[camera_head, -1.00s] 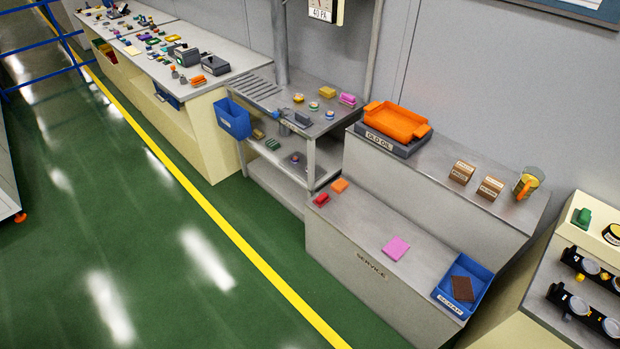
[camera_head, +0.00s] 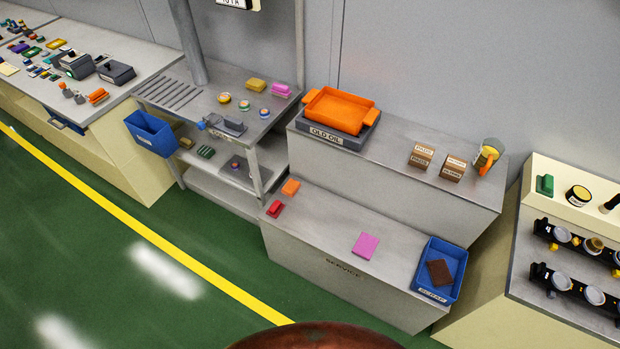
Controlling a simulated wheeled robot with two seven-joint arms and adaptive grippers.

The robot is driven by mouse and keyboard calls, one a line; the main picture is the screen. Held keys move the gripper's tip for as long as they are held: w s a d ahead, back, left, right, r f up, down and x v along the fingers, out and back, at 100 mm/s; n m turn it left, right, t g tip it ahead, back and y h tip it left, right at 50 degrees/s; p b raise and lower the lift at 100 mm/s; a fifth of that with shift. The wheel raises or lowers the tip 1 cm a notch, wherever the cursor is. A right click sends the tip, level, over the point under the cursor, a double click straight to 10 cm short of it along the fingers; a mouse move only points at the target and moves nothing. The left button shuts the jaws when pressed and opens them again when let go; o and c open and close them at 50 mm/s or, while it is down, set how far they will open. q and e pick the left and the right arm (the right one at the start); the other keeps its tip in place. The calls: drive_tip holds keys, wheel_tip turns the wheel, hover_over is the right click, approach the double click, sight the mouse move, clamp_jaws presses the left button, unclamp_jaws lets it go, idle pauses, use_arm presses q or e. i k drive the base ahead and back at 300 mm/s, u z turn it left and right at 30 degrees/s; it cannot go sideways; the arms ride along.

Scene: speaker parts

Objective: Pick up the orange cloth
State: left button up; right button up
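A small flat orange piece, which looks like the folded orange cloth (camera_head: 290,187), lies at the left back of the lower step of the grey service bench (camera_head: 320,228). A red piece (camera_head: 275,209) lies just in front of it, apart from it. A pink folded cloth (camera_head: 365,245) lies farther right on the same step. Neither of my grippers is in view.
A blue scrap bin (camera_head: 462,262) holding a brown piece stands at the step's right end. The upper step holds an orange tray (camera_head: 340,108), two small boxes and a jug (camera_head: 487,155). Green floor (camera_head: 120,270) in front is clear.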

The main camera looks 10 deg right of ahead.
sight(292, 187)
drive_tip(key=z, duration=0.55)
drive_tip(key=i, duration=0.6)
drive_tip(key=z, duration=0.65)
